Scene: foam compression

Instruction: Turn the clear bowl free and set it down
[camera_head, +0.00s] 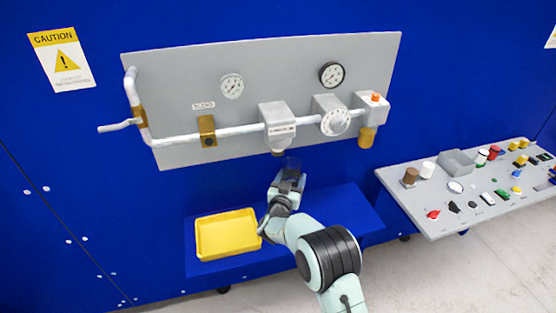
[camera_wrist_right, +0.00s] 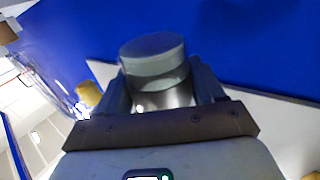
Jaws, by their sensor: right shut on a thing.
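The clear bowl (camera_head: 292,163) looks dark and see-through in the head view, just below and slightly right of the grey filter housing (camera_head: 277,115) on the wall panel. My right gripper (camera_head: 289,178) is shut on the bowl from below. In the right wrist view the bowl (camera_wrist_right: 153,62) is a greyish round cup between the two fingers of the gripper (camera_wrist_right: 163,85). A short brown stub (camera_head: 278,153) shows under the housing, and the bowl looks apart from it. My left gripper is not in view.
A yellow tray (camera_head: 228,234) lies on a blue shelf (camera_head: 335,208) below the panel. A white pipe (camera_head: 240,131) with gauges and a regulator (camera_head: 335,121) runs along the panel. A grey control board (camera_head: 470,210) with several buttons stands at the right. The shelf right of my arm is clear.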

